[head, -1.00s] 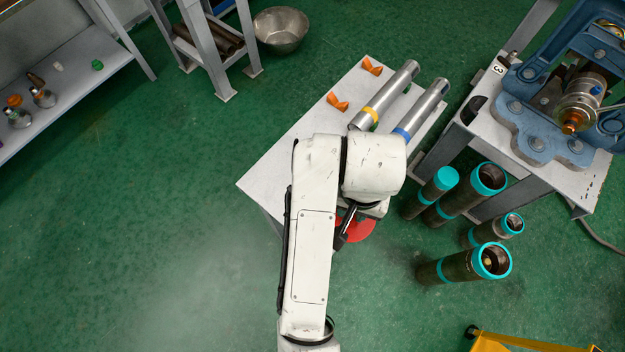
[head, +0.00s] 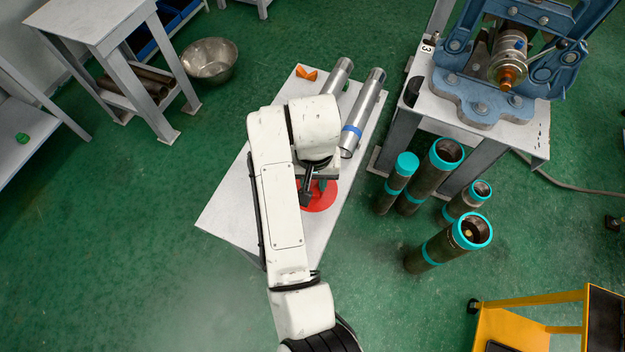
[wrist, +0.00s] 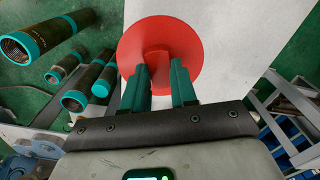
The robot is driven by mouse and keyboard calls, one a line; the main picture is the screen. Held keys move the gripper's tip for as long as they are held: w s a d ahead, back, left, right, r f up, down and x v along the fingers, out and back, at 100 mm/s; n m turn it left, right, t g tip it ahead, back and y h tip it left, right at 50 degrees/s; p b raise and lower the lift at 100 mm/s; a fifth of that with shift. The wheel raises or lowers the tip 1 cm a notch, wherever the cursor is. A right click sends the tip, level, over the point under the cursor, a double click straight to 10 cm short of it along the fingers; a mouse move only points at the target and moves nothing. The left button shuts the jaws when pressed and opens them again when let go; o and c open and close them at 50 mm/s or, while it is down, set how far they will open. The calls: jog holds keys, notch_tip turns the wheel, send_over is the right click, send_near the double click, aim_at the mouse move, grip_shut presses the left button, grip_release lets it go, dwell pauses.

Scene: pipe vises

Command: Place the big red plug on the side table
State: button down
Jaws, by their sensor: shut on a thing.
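The big red plug (head: 322,197) is a flat red disc with a raised grip. It also shows in the wrist view (wrist: 135,45). My gripper (head: 316,188) is shut on its raised grip, with the teal fingers (wrist: 162,78) on either side. The side table (head: 235,208) is a pale table in the middle of the head view. The plug appears over its near part, close to the right edge. In the wrist view its rim slightly overlaps the table's left edge. I cannot tell whether it touches the top. My arm hides part of the table and plug.
Two silver pipes, one with a blue band (head: 352,130), and an orange piece (head: 306,73) lie at the table's far end. Several teal-capped pipes (head: 425,180) stand on the floor to the right, near the blue vise (head: 485,95). A yellow cart (head: 510,325) is at lower right.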

aim_at(313, 182)
jog(key=w+f, duration=0.3)
jog(key=shift+a+f, duration=0.25)
jog(key=shift+f, duration=1.6)
jog(key=shift+f, duration=0.15)
jog(key=c, duration=0.9)
grip_release()
notch_tip(313, 182, up, 12)
jog(key=shift+r, duration=0.2)
